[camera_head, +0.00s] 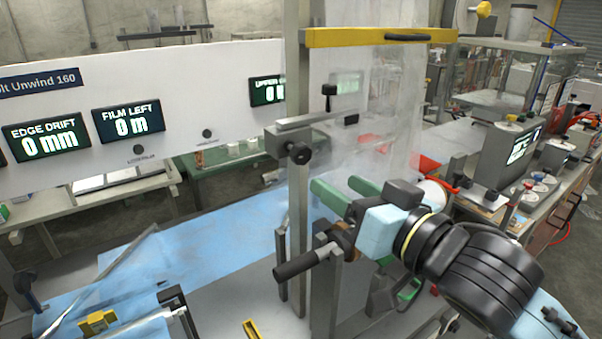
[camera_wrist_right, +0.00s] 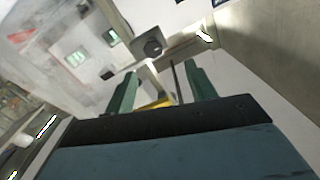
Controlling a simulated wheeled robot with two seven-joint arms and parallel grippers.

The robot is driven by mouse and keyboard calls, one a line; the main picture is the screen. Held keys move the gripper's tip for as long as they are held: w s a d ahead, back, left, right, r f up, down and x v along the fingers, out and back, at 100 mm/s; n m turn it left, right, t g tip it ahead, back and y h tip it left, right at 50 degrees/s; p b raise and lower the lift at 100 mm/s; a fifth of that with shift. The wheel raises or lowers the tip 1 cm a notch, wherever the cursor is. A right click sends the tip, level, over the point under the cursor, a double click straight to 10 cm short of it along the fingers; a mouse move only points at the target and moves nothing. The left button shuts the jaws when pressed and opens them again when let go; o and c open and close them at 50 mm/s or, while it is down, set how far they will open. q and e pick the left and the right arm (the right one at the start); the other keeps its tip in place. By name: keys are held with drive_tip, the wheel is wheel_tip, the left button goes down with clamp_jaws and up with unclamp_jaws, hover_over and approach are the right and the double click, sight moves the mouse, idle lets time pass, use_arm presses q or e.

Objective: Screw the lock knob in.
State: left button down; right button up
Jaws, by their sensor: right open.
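A black round knob (camera_head: 299,153) sits on the front of a grey clamp block (camera_head: 285,140) on the upright metal post. A second dark knob on a stem (camera_head: 328,95) stands above the block's arm; I cannot tell for certain which is the lock knob. My right gripper (camera_head: 337,187) is open, its green fingers apart and pointing toward the post, below and right of the block. In the right wrist view, the open fingers (camera_wrist_right: 162,72) have nothing between them that I can see gripped, and a dark faceted knob (camera_wrist_right: 154,46) lies beyond their tips. My left gripper is out of view.
A crank with a black handle (camera_head: 297,264) sticks out below my right gripper. A yellow-faced bar (camera_head: 380,37) crosses above, with clear film (camera_head: 365,100) hanging beneath. A white display panel (camera_head: 200,100) stands behind left.

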sight(304, 158)
drive_tip(key=shift+n, duration=0.7)
drive_tip(key=x, duration=0.4)
drive_tip(key=p+x, duration=0.1)
drive_tip(key=x, duration=0.3)
drive_tip(key=d+x, duration=0.1)
drive_tip(key=x, duration=0.4)
drive_tip(key=shift+w+f, duration=0.3)
drive_tip(key=shift+w, duration=0.1)
drive_tip(key=shift+d, duration=0.1)
drive_tip(key=shift+c, duration=0.2)
